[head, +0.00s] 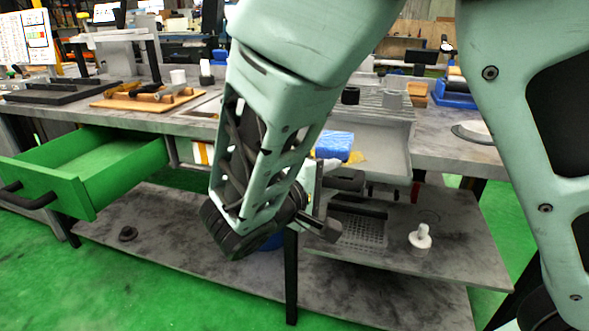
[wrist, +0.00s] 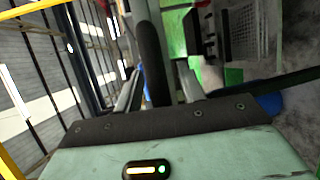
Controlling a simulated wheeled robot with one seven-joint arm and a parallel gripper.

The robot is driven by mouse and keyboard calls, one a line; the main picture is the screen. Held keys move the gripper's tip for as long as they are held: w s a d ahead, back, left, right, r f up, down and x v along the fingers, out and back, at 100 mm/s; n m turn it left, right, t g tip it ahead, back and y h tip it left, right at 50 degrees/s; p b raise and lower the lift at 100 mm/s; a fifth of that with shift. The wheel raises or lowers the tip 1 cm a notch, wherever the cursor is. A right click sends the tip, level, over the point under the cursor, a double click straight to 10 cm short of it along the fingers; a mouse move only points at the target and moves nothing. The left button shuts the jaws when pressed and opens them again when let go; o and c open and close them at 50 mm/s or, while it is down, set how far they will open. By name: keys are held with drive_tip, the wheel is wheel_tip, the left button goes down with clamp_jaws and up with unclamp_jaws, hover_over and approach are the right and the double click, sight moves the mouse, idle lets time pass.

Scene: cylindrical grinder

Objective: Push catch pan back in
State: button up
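A shallow grey pan (head: 396,150), which I take to be the catch pan, juts out from the bench in the head view. A blue sponge (head: 334,145) and something yellow lie at its left side. My arm covers much of its left part. My gripper (head: 333,207) is below and in front of the pan's left part, pointing right. Its fingers stand apart. In the wrist view my gripper (wrist: 158,90) also shows its fingers apart, with a dark bar (wrist: 150,50) seen between them. I cannot tell what this bar is or whether they touch it.
A green drawer (head: 75,165) stands open at left. A dark bench leg (head: 291,275) stands below my gripper. The green floor in front is clear.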

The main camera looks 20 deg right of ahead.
drive_tip(key=shift+d, duration=0.1)
drive_tip(key=shift+f, duration=0.1)
clamp_jaws()
drive_tip(key=w+d, duration=0.2)
drive_tip(key=w, duration=0.1)
drive_tip(key=w+d+b, duration=0.1)
drive_tip(key=w+d, duration=0.2)
drive_tip(key=w, duration=0.1)
drive_tip(key=w+d, duration=0.2)
drive_tip(key=w, duration=0.1)
drive_tip(key=shift+w+d+f, duration=0.15)
drive_tip(key=shift+d+f, duration=0.05)
drive_tip(key=shift+d, duration=0.05)
unclamp_jaws()
drive_tip(key=shift+w+r, duration=0.1)
drive_tip(key=shift+r, duration=0.1)
drive_tip(key=shift+a, duration=0.1)
drive_tip(key=v, duration=1.7)
drive_tip(key=shift+r+p, duration=0.15)
drive_tip(key=shift+p, duration=0.2)
